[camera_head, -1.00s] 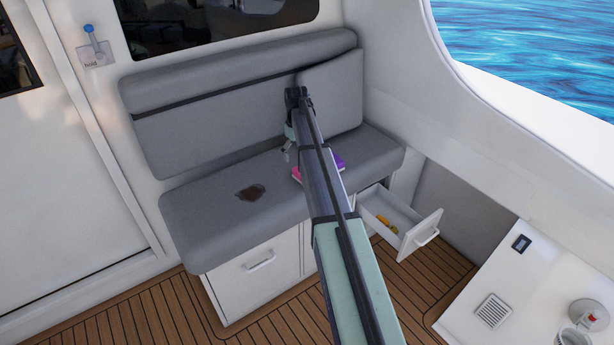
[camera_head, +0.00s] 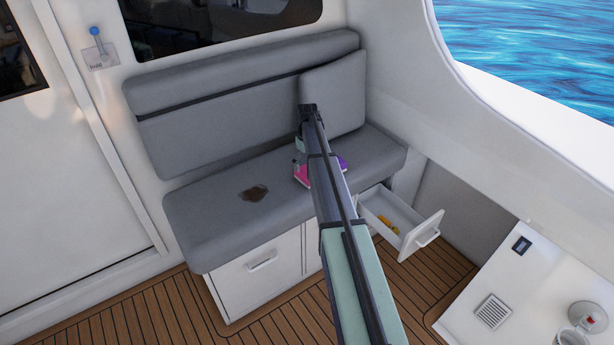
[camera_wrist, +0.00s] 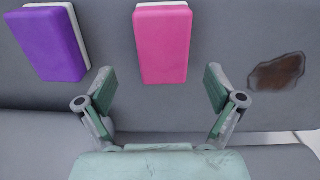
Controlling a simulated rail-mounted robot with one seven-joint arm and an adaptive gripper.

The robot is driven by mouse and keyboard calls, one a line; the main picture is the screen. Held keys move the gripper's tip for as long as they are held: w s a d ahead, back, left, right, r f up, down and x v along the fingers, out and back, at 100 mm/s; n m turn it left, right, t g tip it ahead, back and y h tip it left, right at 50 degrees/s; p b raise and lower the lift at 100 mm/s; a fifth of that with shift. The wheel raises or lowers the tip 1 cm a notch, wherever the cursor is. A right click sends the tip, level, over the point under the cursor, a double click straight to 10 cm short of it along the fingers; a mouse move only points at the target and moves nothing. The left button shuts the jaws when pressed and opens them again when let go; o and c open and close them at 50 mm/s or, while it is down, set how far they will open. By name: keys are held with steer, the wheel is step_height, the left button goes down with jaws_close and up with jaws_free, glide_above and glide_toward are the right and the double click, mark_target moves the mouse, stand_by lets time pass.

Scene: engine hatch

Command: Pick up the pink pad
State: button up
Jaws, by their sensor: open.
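The pink pad (camera_wrist: 162,46) is a pink block with a white layer, lying on the grey seat cushion. In the wrist view it is ahead of my open, empty gripper (camera_wrist: 160,84), roughly centred between the two fingers, with its near edge close to the line of the fingertips. I cannot tell how high the fingers are above it. In the head view the pink pad (camera_head: 302,175) shows just left of my arm, which partly covers it. My gripper is mostly hidden behind the arm there.
A purple pad (camera_wrist: 46,45) lies left of the pink one; it peeks out beside my arm (camera_head: 343,163). A brown stain (camera_wrist: 276,72) marks the grey seat (camera_head: 215,205). An open drawer (camera_head: 405,222) with yellow items juts out below. The seat's backrest (camera_head: 220,110) stands behind.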

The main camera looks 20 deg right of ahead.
steer(key=shift+s+a+f+p, duration=0.15)
steer(key=shift+f+p, duration=0.25)
steer(key=shift+f, duration=1)
steer(key=shift+s+f+p, duration=0.1)
steer(key=shift+f+p, duration=0.25)
steer(key=shift+f, duration=1)
steer(key=shift+c, duration=0.4)
steer(key=c, duration=1.2)
